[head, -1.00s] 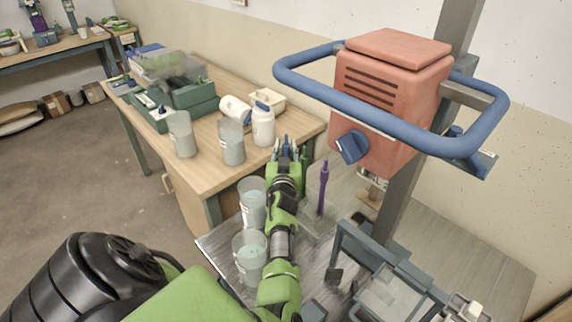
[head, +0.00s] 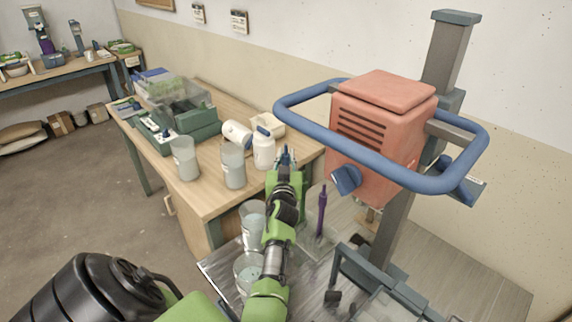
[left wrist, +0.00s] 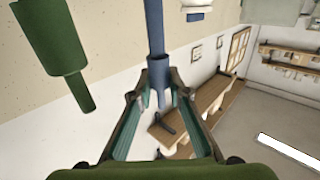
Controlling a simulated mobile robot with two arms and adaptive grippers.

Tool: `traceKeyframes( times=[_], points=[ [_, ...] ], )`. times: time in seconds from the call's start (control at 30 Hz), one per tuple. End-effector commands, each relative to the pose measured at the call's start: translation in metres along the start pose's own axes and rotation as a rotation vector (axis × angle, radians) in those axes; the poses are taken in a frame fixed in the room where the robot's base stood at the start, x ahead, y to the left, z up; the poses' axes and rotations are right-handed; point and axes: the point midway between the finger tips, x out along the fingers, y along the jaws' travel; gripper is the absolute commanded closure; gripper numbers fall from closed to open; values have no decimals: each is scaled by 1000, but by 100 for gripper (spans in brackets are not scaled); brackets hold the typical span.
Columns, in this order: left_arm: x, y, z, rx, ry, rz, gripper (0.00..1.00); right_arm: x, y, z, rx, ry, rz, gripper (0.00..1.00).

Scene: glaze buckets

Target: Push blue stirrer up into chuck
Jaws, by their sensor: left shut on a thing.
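My left gripper (head: 285,160) is in the middle of the head view, in front of the wooden table. In the left wrist view its fingers (left wrist: 158,85) are closed around the blue stirrer (left wrist: 155,35), whose shaft runs to the top edge. In the head view only a small blue tip (head: 284,152) shows between the fingers. The red mixer head (head: 375,130) with its blue guard ring (head: 330,118) is to the right of the gripper, apart from it. I cannot make out the chuck clearly. My right gripper is not in view.
A purple stirrer (head: 322,212) stands upright between the gripper and the mixer column (head: 390,235). Clear buckets (head: 253,222) stand close beside my left arm. White bottles (head: 264,150) are on the table. A dark green stepped rod (left wrist: 60,50) is left of the blue stirrer.

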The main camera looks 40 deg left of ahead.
Motion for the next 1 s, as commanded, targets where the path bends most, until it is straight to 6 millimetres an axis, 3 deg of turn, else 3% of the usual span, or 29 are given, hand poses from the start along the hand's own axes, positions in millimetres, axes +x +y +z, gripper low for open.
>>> traceKeyframes(
  times=[0.03, 0.3, 1.0],
  points=[
    [0, -1, -14, 4, 5, 1, 100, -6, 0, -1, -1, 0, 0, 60],
    [0, 0, -45, 0, 3, 1, 100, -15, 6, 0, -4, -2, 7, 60],
    [0, 1, -88, 0, 3, 1, 100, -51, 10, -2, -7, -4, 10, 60]
  ],
)
